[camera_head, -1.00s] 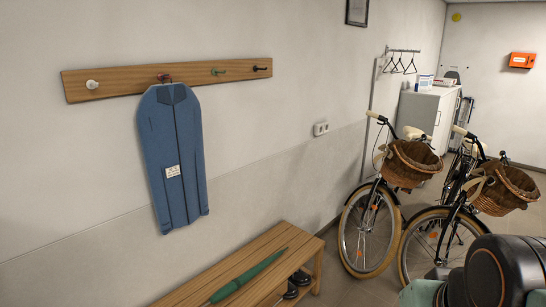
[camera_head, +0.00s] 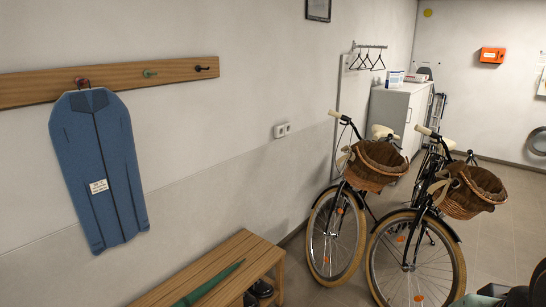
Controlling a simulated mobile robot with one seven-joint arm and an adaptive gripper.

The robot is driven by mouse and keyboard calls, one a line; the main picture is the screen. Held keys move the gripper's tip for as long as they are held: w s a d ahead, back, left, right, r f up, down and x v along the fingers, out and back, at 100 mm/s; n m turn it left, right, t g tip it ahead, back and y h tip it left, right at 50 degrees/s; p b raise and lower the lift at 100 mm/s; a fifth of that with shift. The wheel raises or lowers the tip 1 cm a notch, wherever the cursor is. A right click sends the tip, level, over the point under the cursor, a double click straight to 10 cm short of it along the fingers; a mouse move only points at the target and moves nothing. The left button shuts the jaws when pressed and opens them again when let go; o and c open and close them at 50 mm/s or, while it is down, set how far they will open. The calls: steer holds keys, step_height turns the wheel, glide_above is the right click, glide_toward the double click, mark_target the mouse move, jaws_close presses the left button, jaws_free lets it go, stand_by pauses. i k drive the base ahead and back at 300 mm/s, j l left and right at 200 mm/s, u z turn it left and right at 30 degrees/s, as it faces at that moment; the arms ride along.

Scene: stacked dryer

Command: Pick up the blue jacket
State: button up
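The blue jacket (camera_head: 98,170) hangs flat against the wall at the left, from a red hook (camera_head: 82,83) on a wooden rail (camera_head: 112,80). It has a dark front seam and a small white label. My gripper is not in view. Only a dark part of my own body shows at the bottom right corner, well apart from the jacket.
A wooden bench (camera_head: 205,268) with a green umbrella (camera_head: 208,286) stands below and right of the jacket. Two bicycles (camera_head: 335,240) with wicker baskets (camera_head: 375,165) stand further right. A grey cabinet (camera_head: 398,112) is behind them. Some floor shows at the right.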

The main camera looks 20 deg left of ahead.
mark_target(90, 131)
steer(key=i+l+z, duration=0.1)
steer(key=i+l, duration=0.15)
steer(key=i, duration=0.2)
steer(key=i+l+z, duration=0.15)
steer(key=i, duration=0.35)
steer(key=i+u, duration=0.8)
steer(key=u, duration=0.15)
steer(key=i+u, duration=0.2)
steer(key=u, duration=0.15)
steer(key=i+u, duration=0.45)
steer(key=u, duration=0.25)
